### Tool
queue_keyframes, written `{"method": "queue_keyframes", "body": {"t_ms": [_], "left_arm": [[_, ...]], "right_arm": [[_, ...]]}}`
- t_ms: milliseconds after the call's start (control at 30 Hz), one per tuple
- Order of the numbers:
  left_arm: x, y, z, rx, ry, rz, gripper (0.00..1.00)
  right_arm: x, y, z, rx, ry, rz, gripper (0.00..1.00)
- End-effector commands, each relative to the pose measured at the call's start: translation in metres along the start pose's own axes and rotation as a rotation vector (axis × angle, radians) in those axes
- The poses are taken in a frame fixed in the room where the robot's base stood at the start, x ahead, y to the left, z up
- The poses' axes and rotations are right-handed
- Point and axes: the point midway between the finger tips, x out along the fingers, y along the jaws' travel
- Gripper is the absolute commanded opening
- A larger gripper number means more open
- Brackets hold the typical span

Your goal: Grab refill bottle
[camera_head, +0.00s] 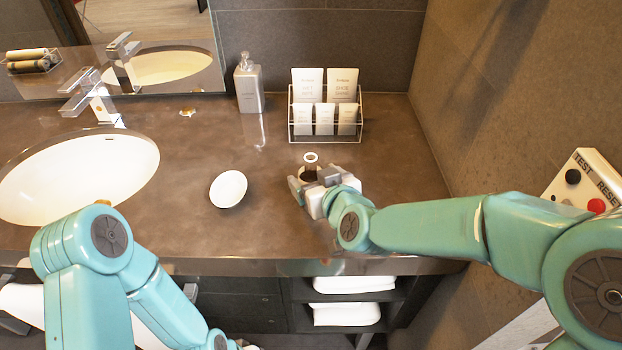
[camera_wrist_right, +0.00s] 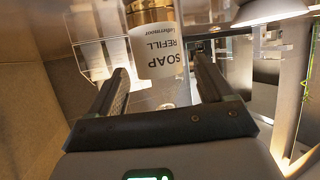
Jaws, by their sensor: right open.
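In the right wrist view the bottle (camera_wrist_right: 156,47) shows a gold band and an upside-down "SOAP REFILL" label. My right gripper (camera_wrist_right: 160,72) is open, with its two fingers pointing at the bottle and one to each side of it. I cannot tell whether either finger touches it. My left arm shows at the lower left, but its gripper is outside the frame.
The wire rack (camera_head: 327,137) with white packets stands behind the bottle. A grey pump dispenser (camera_head: 249,84) stands by the mirror. A white oval dish (camera_head: 228,189) lies left of the bottle, and the sink (camera_head: 80,178) is farther left. A wall closes off the right side.

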Motion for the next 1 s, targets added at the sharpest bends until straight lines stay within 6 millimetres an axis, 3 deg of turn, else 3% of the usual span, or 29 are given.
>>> {"method": "queue_keyframes", "body": {"t_ms": [167, 400, 433, 467, 600, 1000], "left_arm": [[-0.002, 0.001, 0.0, 0.0, 0.0, 0.0, 0.81], [-0.002, 0.001, 0.0, 0.0, 0.0, 0.0, 0.81], [-0.002, 0.001, 0.0, 0.0, 0.0, 0.0, 0.81], [-0.002, 0.001, 0.0, 0.0, 0.0, 0.0, 0.81], [-0.002, 0.001, 0.0, 0.0, 0.0, 0.0, 0.81], [-0.003, 0.001, 0.0, 0.0, 0.0, 0.0, 0.81]], "right_arm": [[0.024, 0.0, -0.001, -0.001, -0.002, -0.001, 0.81], [0.027, 0.001, -0.001, -0.001, 0.0, -0.001, 0.81], [0.027, 0.001, -0.001, -0.001, 0.0, -0.001, 0.78], [0.027, 0.001, -0.001, -0.001, 0.0, -0.001, 0.68], [0.027, 0.001, -0.001, -0.001, 0.0, -0.001, 0.22], [0.026, 0.001, -0.003, 0.0, 0.0, 0.0, 0.21]]}}
